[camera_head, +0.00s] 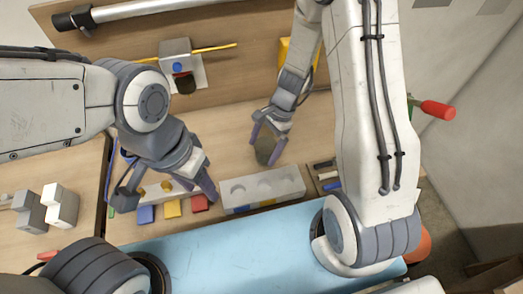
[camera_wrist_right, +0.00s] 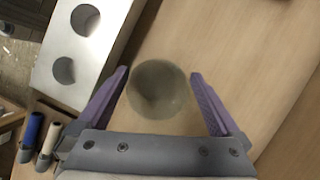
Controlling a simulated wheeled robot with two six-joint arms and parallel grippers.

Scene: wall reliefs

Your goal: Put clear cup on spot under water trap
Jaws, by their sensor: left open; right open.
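The clear cup (camera_head: 264,154) looks like a dark, see-through round cup on the wooden bench. In the right wrist view the cup (camera_wrist_right: 158,92) shows as a round rim between the fingertips. My right gripper (camera_head: 267,142) is open, with one finger on each side of the cup; whether they touch it I cannot tell. My left gripper (camera_head: 197,185) is open and empty above the coloured blocks. A grey box (camera_head: 175,50) with a blue knob, perhaps the water trap, is at the back panel. A dark round shape (camera_head: 186,84) is below it on a white plate.
A white block with round recesses (camera_head: 262,188) lies in front of the cup and also shows in the right wrist view (camera_wrist_right: 75,50). Blue, yellow and red blocks (camera_head: 172,208) stand left of it. A yellow rod (camera_head: 215,47) sticks out beside the grey box. Bench between is clear.

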